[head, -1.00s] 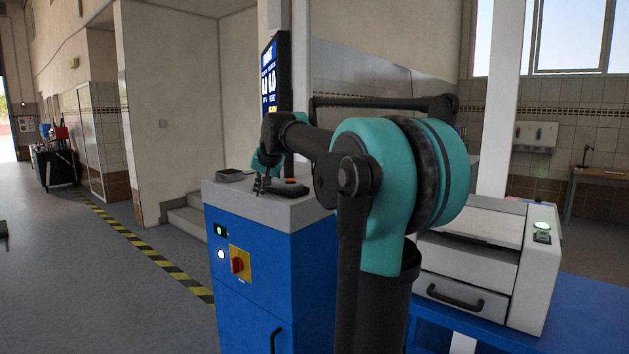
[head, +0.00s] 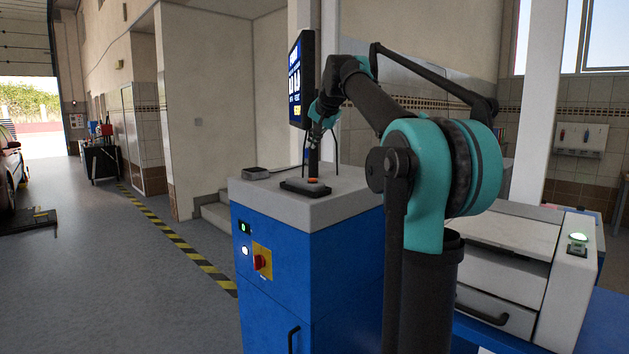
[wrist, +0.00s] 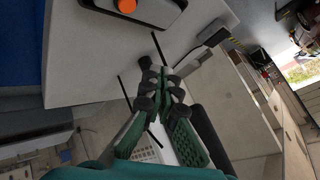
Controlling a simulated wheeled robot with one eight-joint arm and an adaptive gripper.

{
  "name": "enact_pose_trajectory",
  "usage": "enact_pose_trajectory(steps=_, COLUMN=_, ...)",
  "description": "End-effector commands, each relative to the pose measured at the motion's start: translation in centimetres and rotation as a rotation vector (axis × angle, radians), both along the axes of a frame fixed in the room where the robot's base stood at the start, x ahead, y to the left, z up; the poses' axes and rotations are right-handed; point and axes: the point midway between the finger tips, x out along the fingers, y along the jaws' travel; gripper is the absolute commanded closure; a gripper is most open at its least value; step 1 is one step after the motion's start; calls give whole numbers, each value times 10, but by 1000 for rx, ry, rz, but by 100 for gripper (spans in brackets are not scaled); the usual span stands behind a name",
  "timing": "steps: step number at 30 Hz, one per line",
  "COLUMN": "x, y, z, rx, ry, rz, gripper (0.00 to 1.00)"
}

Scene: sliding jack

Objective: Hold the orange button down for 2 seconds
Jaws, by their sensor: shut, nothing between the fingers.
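The orange button (head: 314,181) sits on a dark base (head: 297,188) on the light grey top of a blue cabinet (head: 270,212). In the wrist view the orange button (wrist: 126,5) is at the top edge, partly cut off, on its dark base (wrist: 158,12). My gripper (head: 317,138) is raised above the cabinet top, over the area of the button and apart from it. In the wrist view the fingers of my gripper (wrist: 164,78) are together with nothing between them. The button is not covered by the gripper.
A screen (head: 301,80) stands behind the cabinet top. A small grey box (head: 255,173) lies left of the button base. A red rotary switch (head: 260,262) is on the cabinet front. A white machine with a green-lit button (head: 578,238) stands at the right.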

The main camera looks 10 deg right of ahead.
Motion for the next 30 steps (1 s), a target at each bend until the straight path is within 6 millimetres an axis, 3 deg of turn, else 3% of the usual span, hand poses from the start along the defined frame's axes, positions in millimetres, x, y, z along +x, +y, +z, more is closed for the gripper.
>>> enact_pose_trajectory(steps=5, x=0, y=0, z=-9, rx=0, ry=0, rz=0, gripper=100)
enact_pose_trajectory(steps=21, x=0, y=0, z=-75, rx=-1, ry=0, rz=1, gripper=100)
enact_pose_trajectory(steps=30, x=0, y=0, z=-88, rx=-1, ry=0, rz=1, gripper=100)
